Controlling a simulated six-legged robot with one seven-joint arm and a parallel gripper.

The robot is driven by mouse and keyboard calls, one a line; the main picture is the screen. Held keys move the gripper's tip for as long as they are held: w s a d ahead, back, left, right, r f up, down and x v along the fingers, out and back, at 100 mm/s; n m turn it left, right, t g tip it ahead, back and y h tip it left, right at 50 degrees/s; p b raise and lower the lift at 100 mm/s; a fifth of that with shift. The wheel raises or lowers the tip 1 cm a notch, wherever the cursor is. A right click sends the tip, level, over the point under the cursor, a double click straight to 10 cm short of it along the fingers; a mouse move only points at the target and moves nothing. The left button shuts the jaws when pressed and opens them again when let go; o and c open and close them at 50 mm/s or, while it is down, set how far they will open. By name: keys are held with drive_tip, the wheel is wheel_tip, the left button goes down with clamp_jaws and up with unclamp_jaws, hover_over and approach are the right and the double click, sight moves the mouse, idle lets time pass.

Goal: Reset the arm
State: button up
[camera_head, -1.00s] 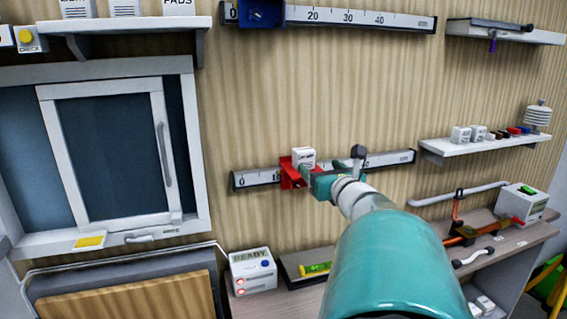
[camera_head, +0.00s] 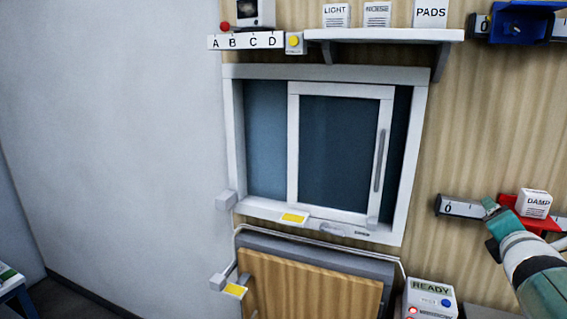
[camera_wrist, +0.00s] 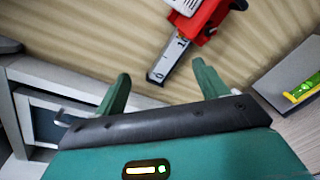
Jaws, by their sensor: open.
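My gripper (camera_wrist: 162,76) is open and empty in the wrist view, its two teal fingers spread wide. The end of the lower scale rail (camera_wrist: 170,60) shows beyond the gap between them. The red carriage (camera_wrist: 207,18) on that rail is past the fingertips, with part of a white box (camera_wrist: 184,5) on it. In the head view, my gripper (camera_head: 490,220) is at the right, in front of the rail (camera_head: 462,208). The red carriage (camera_head: 513,202) carries a white box marked DAMP (camera_head: 535,204). My arm hides part of the carriage and rail.
A sliding window (camera_head: 340,150) fills the middle of the wall, with a shelf of boxes (camera_head: 385,35) above it. A READY device (camera_head: 431,299) stands below right. A wooden panel (camera_head: 310,285) is below the window. A yellow level (camera_wrist: 302,88) lies at the right in the wrist view.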

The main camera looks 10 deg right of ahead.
drive_tip(key=w+a+f+m+g+y, duration=0.1)
drive_tip(key=a+f+m+g+y, duration=0.15)
drive_tip(key=a+m, duration=0.45)
drive_tip(key=a+f+m+g+y, duration=0.1)
drive_tip(key=a+f+m, duration=0.35)
drive_tip(key=a, duration=0.55)
drive_tip(key=s+a+f+m+g+y, duration=0.2)
drive_tip(key=s+a+f+m, duration=0.1)
drive_tip(key=a, duration=0.5)
drive_tip(key=s+a+f+m+g+y, duration=0.2)
drive_tip(key=s+a+f+m+y, duration=0.1)
drive_tip(key=a, duration=0.5)
drive_tip(key=shift+s+f+m+y, duration=0.35)
drive_tip(key=shift+s+f+m, duration=0.15)
drive_tip(key=shift+s+m, duration=0.65)
drive_tip(key=shift+s, duration=0.1)
